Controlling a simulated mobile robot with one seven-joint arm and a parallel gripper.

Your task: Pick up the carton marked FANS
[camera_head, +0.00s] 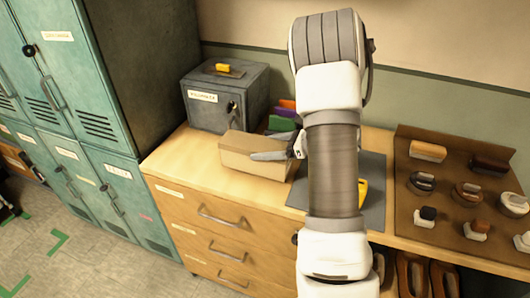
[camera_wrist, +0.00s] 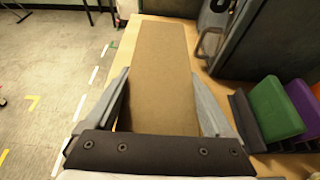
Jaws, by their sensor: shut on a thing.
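A plain brown carton (camera_head: 252,161) is on or just above the wooden drawer cabinet's top, in front of the grey metal box. No FANS marking can be read on the sides I see. My gripper (camera_head: 270,155) reaches in from the right in the head view, with a finger against the carton. In the wrist view, the carton (camera_wrist: 163,60) fills the space between the fingers of my gripper (camera_wrist: 158,88), one along each long side. The gripper is shut on it. I cannot tell whether its underside touches the wood.
A grey metal box (camera_head: 225,100) with a yellow item on top stands behind the carton. Green and purple items (camera_head: 282,122) stand upright close behind it. A brown board (camera_head: 458,190) with several brushes is at right. Teal lockers (camera_head: 75,110) stand left; floor is clear in front.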

